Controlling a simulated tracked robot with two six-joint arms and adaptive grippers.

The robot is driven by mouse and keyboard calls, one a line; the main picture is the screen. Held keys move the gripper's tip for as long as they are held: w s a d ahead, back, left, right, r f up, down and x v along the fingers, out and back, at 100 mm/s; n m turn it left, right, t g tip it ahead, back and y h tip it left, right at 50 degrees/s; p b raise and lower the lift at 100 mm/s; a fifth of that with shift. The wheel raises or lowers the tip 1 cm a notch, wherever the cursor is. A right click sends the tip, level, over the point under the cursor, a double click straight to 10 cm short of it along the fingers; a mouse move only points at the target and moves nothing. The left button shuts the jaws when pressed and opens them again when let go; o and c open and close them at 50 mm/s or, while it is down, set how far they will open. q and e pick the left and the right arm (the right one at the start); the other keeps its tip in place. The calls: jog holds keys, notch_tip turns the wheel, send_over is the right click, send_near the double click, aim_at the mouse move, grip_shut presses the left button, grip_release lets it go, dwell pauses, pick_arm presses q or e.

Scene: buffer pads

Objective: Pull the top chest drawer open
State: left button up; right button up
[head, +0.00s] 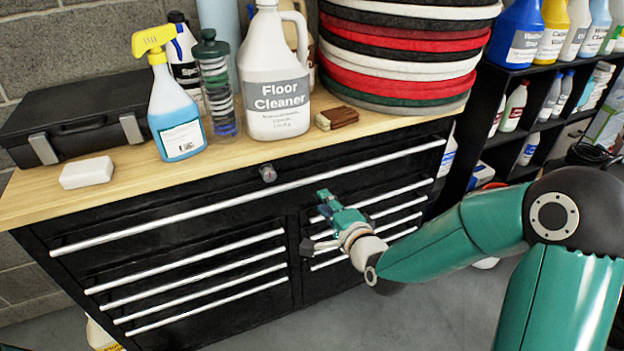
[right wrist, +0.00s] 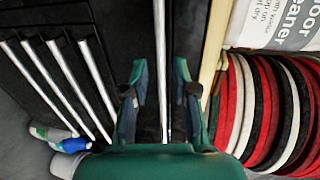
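The black chest's top drawer (head: 215,190) is the wide one under the wooden top, and it looks closed. Its long silver handle (head: 250,190) runs across the chest's front. My right gripper (head: 323,197) is in front of the chest, just below the right half of that handle. In the right wrist view my right gripper (right wrist: 160,75) is open and empty. The top drawer's handle (right wrist: 161,45) lines up with the gap between its two fingers, apart from both. How far the fingertips are from the drawer front is hard to tell. My left gripper is not in view.
Narrower drawers (head: 195,280) with silver handles sit below. A round lock (head: 268,174) sits above the long handle. A floor cleaner jug (head: 275,75), spray bottle (head: 177,105), black case (head: 80,115) and stacked pads (head: 400,60) stand on top. The floor (head: 370,320) in front is clear.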

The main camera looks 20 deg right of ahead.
aim_at(306, 183)
jog(key=w, duration=0.4)
jog(key=w+f+p, duration=0.1)
jog(key=w, duration=0.2)
jog(key=w+f, duration=0.1)
jog(key=w, duration=0.3)
jog(key=shift+w+a+f, duration=0.2)
jog(key=shift+w, duration=0.15)
grip_shut()
